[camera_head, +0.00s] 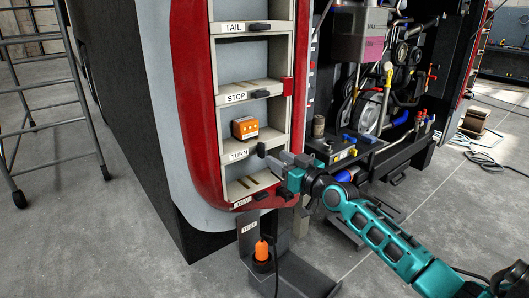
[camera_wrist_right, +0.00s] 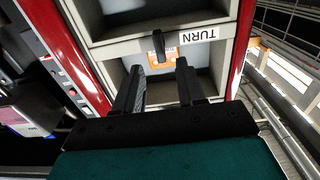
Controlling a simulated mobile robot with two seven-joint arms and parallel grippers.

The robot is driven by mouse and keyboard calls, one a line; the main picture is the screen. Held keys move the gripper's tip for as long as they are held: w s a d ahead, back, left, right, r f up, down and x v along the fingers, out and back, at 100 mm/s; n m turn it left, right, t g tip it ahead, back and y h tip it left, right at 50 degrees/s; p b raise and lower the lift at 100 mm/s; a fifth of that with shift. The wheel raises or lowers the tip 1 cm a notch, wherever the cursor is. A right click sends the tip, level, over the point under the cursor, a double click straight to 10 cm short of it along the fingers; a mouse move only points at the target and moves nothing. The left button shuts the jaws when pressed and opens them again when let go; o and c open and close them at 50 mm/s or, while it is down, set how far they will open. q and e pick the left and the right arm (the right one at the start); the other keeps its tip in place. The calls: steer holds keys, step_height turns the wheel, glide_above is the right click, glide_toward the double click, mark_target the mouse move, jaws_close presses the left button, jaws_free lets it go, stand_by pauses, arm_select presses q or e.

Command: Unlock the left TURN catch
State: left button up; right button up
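The TURN catch (camera_head: 262,149) is a small dark tab on the shelf bar beside the TURN label (camera_head: 238,155). In the right wrist view the catch (camera_wrist_right: 159,45) stands out from the bar, in line with the gap between my fingers. An orange lamp unit (camera_head: 245,128) sits in the compartment above that bar; part of it shows behind the catch in the wrist view (camera_wrist_right: 170,53). My right gripper (camera_head: 275,163) is in front of the bar, close to the catch. Its fingers (camera_wrist_right: 160,70) are apart with nothing held. Contact with the catch cannot be told. My left gripper is out of view.
Dark catches at the TAIL bar (camera_head: 258,27) and STOP bar (camera_head: 259,94) lie sideways. A red-edged rack wall (camera_head: 196,100) flanks the shelves. An orange-topped object (camera_head: 262,250) stands on a dark stand below. Engine parts (camera_head: 365,110) are to the right; a ladder (camera_head: 75,75) is left.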

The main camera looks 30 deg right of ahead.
mark_target(264, 150)
steer(key=shift+w+a+b, duration=0.15)
steer(key=shift+w+b, duration=0.15)
steer(key=shift+w, duration=1.4)
steer(key=shift+w+a+b, duration=0.1)
steer(key=shift+w+b, duration=0.15)
steer(key=shift+w, duration=1.4)
steer(key=shift+c, duration=0.2)
jaws_close()
